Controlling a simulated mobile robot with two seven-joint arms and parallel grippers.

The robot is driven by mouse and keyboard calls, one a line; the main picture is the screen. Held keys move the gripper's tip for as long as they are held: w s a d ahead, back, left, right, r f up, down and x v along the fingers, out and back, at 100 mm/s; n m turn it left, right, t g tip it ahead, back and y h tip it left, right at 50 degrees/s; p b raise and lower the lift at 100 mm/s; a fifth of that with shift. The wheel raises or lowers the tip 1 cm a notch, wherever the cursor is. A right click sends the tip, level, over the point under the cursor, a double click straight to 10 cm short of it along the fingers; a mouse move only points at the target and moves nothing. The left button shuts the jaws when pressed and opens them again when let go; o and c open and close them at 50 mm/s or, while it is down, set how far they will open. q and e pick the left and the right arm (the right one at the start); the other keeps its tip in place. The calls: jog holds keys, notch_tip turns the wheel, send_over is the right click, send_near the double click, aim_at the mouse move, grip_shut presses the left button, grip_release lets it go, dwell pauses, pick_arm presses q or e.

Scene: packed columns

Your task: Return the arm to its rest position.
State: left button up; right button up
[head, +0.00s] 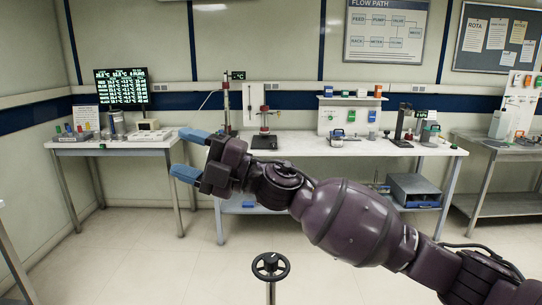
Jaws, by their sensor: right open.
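My right arm comes in from the lower right and reaches across the middle of the head view. Its right gripper (187,154) points to the left, with its two blue fingers spread apart and nothing between them. The gripper appears in front of the gap between the left table and the long bench, and I see no contact with either. My left gripper is not in view.
A long white bench (320,147) with lab equipment stands along the back wall. A smaller table (100,147) with a monitor (122,88) is at the left. A black handwheel (270,267) on a post stands low in front. The floor (135,260) around it looks clear.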

jog(key=w+d+f+m+t+h, duration=0.2)
jog(key=d+f+m+t+h, duration=0.55)
jog(key=d+f+m, duration=0.45)
jog(key=w+d+f+m+t+h, duration=0.2)
jog(key=d+f+m+t+h, duration=0.5)
jog(key=d+f+m, duration=0.55)
jog(key=s+d+f+m+g+h, duration=0.1)
jog(key=s+d+f+m+h, duration=0.15)
jog(key=s+d+f, duration=0.35)
jog(key=s+d+f+m+h, duration=0.2)
jog(key=s+d+f+m, duration=0.25)
jog(key=f, duration=0.45)
jog(key=s+d+f+g+h, duration=0.1)
jog(key=s+d+f+g, duration=0.1)
jog(key=s+f, duration=0.4)
jog(key=s+d+f+m+g+h, duration=0.1)
jog(key=s+d+f, duration=0.3)
jog(key=s, duration=0.6)
notch_tip(320, 180, down, 2)
jog(key=shift+s+d+f+g+h, duration=0.2)
jog(key=shift+d+g+h, duration=0.1)
jog(key=shift+d+g, duration=0.15)
jog(key=shift+a+m, duration=0.1)
jog(key=shift+m, duration=0.15)
jog(key=shift+w+r, duration=0.1)
